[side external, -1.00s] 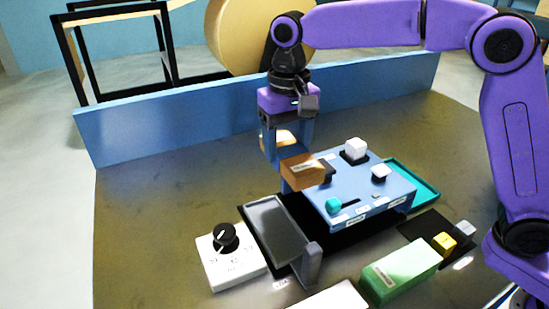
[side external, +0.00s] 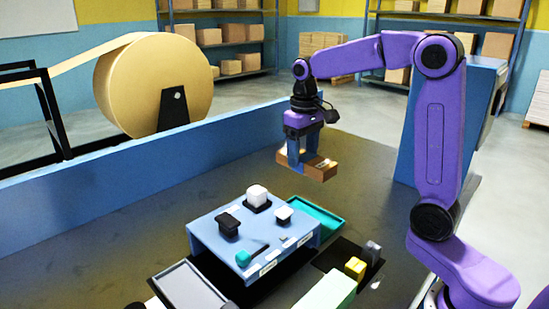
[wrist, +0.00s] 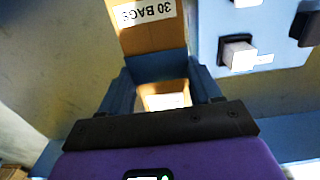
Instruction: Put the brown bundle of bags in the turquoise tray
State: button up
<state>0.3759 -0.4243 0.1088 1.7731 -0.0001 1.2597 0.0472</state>
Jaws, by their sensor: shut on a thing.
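The brown bundle of bags (side external: 321,169) is held in the air by my gripper (side external: 301,160), beyond and above the turquoise tray in the side view. My gripper's two blue fingers are closed around the bundle. In the wrist view the bundle (wrist: 152,40) shows a white label reading "30 BAGS", and it sits between the fingers of my gripper (wrist: 162,92). The turquoise tray (side external: 318,216) lies on the table behind the right end of the blue control box; the part of it that shows is empty. The box hides some of it.
The blue control box (side external: 245,245) carries a white button, black knobs and a turquoise lever. A dark grey tray (side external: 188,290) is at front left. A yellow block (side external: 355,268) and green box (side external: 326,291) are at front right. A low blue wall (side external: 220,145) runs behind.

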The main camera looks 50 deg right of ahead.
jog(key=shift+s+d+f, duration=0.25)
jog(key=shift+s+d, duration=0.05)
jog(key=shift+d, duration=0.4)
jog(key=shift+a+f, duration=0.15)
jog(key=shift+f, duration=7)
jog(key=shift+f, duration=0.8)
jog(key=o, duration=1.2)
jog(key=shift+r, duration=0.1)
